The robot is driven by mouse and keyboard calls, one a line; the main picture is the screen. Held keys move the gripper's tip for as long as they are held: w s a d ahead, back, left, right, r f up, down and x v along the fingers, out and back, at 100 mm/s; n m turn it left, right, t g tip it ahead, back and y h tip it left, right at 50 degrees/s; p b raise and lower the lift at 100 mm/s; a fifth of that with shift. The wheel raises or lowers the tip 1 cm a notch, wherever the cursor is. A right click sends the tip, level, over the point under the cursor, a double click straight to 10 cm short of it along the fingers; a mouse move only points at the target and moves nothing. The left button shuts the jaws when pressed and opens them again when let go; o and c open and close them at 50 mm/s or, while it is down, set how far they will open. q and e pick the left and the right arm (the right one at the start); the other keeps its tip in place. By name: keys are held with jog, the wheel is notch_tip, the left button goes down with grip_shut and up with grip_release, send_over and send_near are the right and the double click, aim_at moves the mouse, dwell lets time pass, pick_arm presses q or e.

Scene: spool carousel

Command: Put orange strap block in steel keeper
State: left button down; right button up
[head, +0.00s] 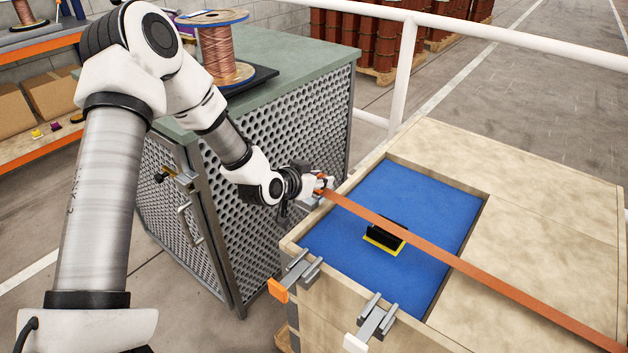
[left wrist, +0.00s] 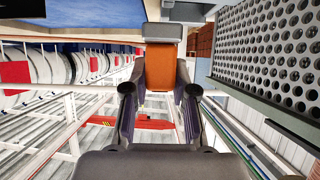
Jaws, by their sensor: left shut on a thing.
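The orange strap (head: 450,262) runs from the lower right across the crate top to its left edge. My left gripper (head: 320,186) is at that end, above the crate's far-left rim, shut on the strap's end block. In the left wrist view, an orange piece with a grey block (left wrist: 163,32) at its tip shows between the fingers (left wrist: 161,95). Two steel keepers sit on the crate's near-left rim: one with an orange tab (head: 297,270) and one with a white tab (head: 374,318). Both are apart from the gripper. My right gripper is out of view.
The wooden crate (head: 560,190) has a blue-lined opening (head: 400,200) with a black and yellow item (head: 385,236) under the strap. A perforated steel cabinet (head: 300,130) stands left of it, carrying a copper spool (head: 225,52). A white rail (head: 402,75) passes behind.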

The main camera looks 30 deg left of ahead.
pick_arm(q)
jog(key=a, duration=0.1)
jog(key=w+a, duration=0.1)
jog(key=shift+w+a+f, duration=0.1)
jog(key=shift+w+a, duration=0.2)
jog(key=shift+a, duration=0.05)
jog(key=shift+a+f, duration=0.1)
jog(key=shift+f, duration=0.25)
notch_tip(320, 180, down, 3)
jog(key=shift+r, duration=0.2)
jog(key=shift+f, duration=0.15)
jog(key=shift+f+b, duration=0.15)
jog(key=shift+b, duration=0.15)
jog(key=c, duration=0.9)
grip_release()
jog(key=shift+c, duration=0.2)
